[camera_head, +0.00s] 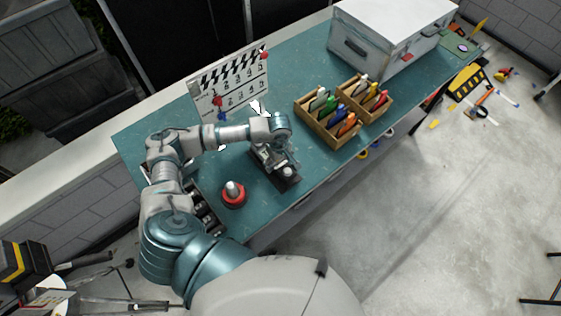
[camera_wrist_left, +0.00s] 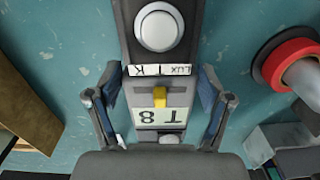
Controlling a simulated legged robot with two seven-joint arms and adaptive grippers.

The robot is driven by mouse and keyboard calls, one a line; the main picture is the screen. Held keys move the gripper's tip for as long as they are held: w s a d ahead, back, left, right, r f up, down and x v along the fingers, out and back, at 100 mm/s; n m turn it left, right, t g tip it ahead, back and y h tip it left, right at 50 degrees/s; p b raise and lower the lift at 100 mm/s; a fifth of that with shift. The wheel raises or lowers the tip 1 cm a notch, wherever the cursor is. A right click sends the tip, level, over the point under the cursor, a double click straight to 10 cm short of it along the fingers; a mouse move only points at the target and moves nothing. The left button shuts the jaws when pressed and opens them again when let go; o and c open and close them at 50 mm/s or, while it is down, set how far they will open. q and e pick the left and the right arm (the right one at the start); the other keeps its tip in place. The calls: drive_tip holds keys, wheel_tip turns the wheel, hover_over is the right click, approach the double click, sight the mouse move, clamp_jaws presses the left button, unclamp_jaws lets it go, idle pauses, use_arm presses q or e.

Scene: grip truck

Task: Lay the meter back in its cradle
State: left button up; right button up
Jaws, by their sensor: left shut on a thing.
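The meter is a grey handheld device with a white round dome (camera_head: 288,172) at its end. My left gripper (camera_wrist_left: 160,108) is shut on the meter's body, one finger on each side. In the head view the left gripper (camera_head: 270,158) points down at the bench. The dark, long cradle (camera_head: 293,184) lies under and in line with the meter. I cannot tell whether the meter touches its floor. The right gripper is not in view.
A red ring-shaped thing with a pale knob (camera_head: 233,195) stands close by on the teal bench (camera_head: 300,85). A clapperboard (camera_head: 235,85) stands behind. Wooden boxes of coloured items (camera_head: 325,125) are to the right, with a white case (camera_head: 390,35) beyond. The bench's front edge is near.

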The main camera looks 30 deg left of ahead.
sight(275, 163)
use_arm(q)
drive_tip(key=shift+a+f, duration=0.25)
drive_tip(key=shift+a, duration=0.05)
drive_tip(key=shift+d+f+b, duration=0.1)
drive_tip(key=shift+f+b, duration=0.05)
drive_tip(key=shift+b, duration=0.25)
drive_tip(key=shift+f, duration=0.1)
drive_tip(key=shift+a+f+b, duration=0.15)
drive_tip(key=shift+a+b, duration=0.1)
drive_tip(key=shift+b, duration=0.15)
drive_tip(key=shift+a+f, duration=0.1)
drive_tip(key=shift+a, duration=0.25)
drive_tip(key=shift+d, duration=0.2)
drive_tip(key=shift+d+f+b, duration=0.15)
drive_tip(key=shift+f+b, duration=0.45)
drive_tip(key=shift+b, duration=0.05)
drive_tip(key=o, duration=1.3)
drive_tip(key=shift+o, duration=1)
drive_tip(key=shift+a, duration=0.2)
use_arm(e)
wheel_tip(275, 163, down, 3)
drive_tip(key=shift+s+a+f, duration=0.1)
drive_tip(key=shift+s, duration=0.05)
